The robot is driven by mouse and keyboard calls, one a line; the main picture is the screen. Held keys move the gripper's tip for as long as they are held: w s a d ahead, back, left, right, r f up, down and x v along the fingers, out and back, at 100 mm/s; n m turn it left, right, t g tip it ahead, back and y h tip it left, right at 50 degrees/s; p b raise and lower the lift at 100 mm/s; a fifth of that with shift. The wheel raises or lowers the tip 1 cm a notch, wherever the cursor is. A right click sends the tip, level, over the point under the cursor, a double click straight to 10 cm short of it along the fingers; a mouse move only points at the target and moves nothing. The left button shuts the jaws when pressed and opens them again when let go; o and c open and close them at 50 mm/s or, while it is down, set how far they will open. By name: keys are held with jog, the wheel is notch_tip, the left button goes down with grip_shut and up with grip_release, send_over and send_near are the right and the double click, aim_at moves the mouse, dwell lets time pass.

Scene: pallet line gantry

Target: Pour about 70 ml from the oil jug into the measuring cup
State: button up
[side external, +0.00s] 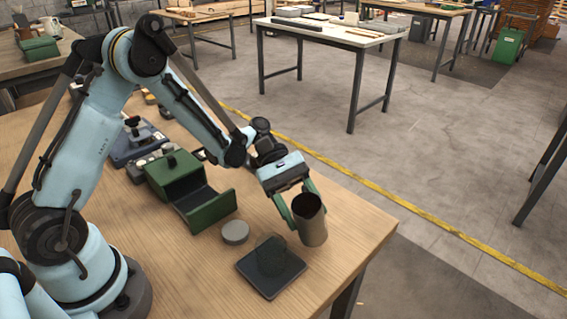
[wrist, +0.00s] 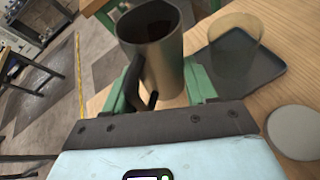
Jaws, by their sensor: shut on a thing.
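The oil jug (side external: 313,229) is a metal cylinder with an open top and a dark inside; its black handle shows in the wrist view (wrist: 150,68). My gripper (side external: 303,207) is shut on the jug, with green fingers on either side of it. The jug looks close to upright, near the table's right edge; whether its base touches the table I cannot tell. The measuring cup (side external: 272,252) is clear and stands on a dark square pad, just left of the jug. In the wrist view the cup (wrist: 236,48) looks empty. The oil level in the jug is hidden.
The dark pad (side external: 279,284) lies near the table's front edge. A grey round disc (side external: 235,232) lies behind the cup. A green open box (side external: 178,181) and other equipment stand further back. The wooden table (side external: 190,285) is bare at front left.

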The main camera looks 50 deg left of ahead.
aim_at(293, 205)
jog(key=shift+s+a+r+m+t, duration=0.1)
jog(key=shift+s+r+m+t, duration=0.2)
jog(key=shift+s+m, duration=0.1)
jog(key=shift+s+r+m+t, duration=0.2)
jog(key=shift+r+m+t, duration=0.05)
jog(key=shift+r, duration=0.25)
jog(key=shift+s+r+m+t, duration=0.2)
jog(key=shift+r+m+t, duration=0.05)
jog(key=shift+r, duration=0.25)
jog(key=shift+s+a+r+m+t+h, duration=0.15)
jog(key=shift+s+r+m+t+h, duration=0.15)
jog(key=shift+s+r+m+t, duration=0.25)
jog(key=shift+f, duration=0.1)
jog(key=shift+s+r+m+t, duration=0.25)
jog(key=shift+r+m, duration=0.15)
jog(key=shift+m, duration=0.25)
jog(key=shift+w+f+m+t+h, duration=0.1)
jog(key=shift+f+m+t+h, duration=0.2)
jog(key=shift+f+m+t, duration=0.15)
jog(key=shift+r+m+t, duration=0.25)
jog(key=shift+r+m, duration=0.2)
jog(key=shift+m, duration=0.1)
dwell(0.6)
jog(key=shift+w+r+p, duration=0.2)
jog(key=shift+w+p, duration=0.1)
jog(key=shift+r+m+t+h, duration=0.25)
jog(key=shift+m+t+h, duration=0.05)
jog(key=shift+m, duration=0.3)
dwell(0.4)
